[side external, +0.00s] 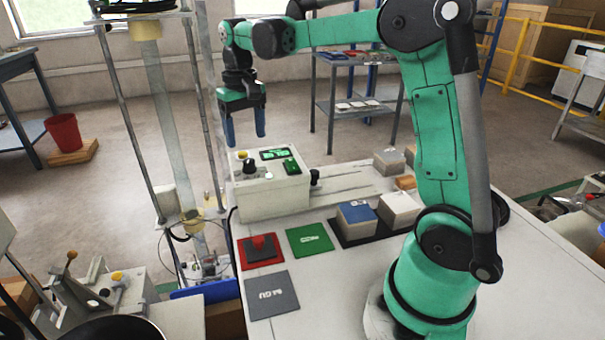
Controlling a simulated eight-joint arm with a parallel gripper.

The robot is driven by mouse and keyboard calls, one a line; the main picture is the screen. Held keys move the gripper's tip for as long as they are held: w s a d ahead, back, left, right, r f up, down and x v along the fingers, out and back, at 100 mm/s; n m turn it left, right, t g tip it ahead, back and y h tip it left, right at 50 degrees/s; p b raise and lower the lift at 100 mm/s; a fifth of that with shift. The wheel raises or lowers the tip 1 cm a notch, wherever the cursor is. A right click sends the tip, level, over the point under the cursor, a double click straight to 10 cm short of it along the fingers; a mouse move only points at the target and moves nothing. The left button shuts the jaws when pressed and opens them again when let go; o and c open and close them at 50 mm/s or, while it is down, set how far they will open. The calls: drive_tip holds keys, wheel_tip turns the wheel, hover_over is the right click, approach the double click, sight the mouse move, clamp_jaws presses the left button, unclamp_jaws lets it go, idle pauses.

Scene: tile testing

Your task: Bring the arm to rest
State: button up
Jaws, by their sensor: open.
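My gripper (246,128) hangs from my green arm with its two blue fingers apart and pointing down. It is empty. It is in the air above the back left of the white table (340,292), over the white control box (268,195). My arm reaches up from its base at the table's right and bends over to the left. The gripper touches nothing that I can see.
On the table are a red pad (262,252), a green pad (310,239), a grey pad (271,294), a blue-topped block (357,214) and a white block (399,209). A tall column rig (165,110) stands left of the table. The table's front is clear.

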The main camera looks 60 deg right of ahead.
drive_tip(key=s+a+f+n+t, duration=0.2)
drive_tip(key=s+a+n+t, duration=0.2)
drive_tip(key=s+a, duration=0.5)
drive_tip(key=a+t, duration=0.1)
drive_tip(key=t, duration=0.1)
drive_tip(key=shift+s+a+t, duration=0.35)
drive_tip(key=shift+a+t, duration=0.05)
drive_tip(key=shift+o, duration=1.4)
drive_tip(key=shift+s, duration=0.15)
drive_tip(key=shift+o, duration=1)
drive_tip(key=s+d+r+m+g+h, duration=0.1)
drive_tip(key=d+r+m, duration=0.7)
drive_tip(key=m, duration=0.4)
drive_tip(key=shift+d+r+m, duration=0.3)
drive_tip(key=shift+d, duration=0.2)
drive_tip(key=s+d+r+m+g, duration=0.1)
drive_tip(key=s+d+r+m, duration=0.6)
drive_tip(key=m, duration=0.6)
drive_tip(key=x, duration=0.8)
drive_tip(key=shift+w+a+f, duration=0.2)
drive_tip(key=shift+w+a, duration=0.35)
drive_tip(key=shift+w, duration=0.05)
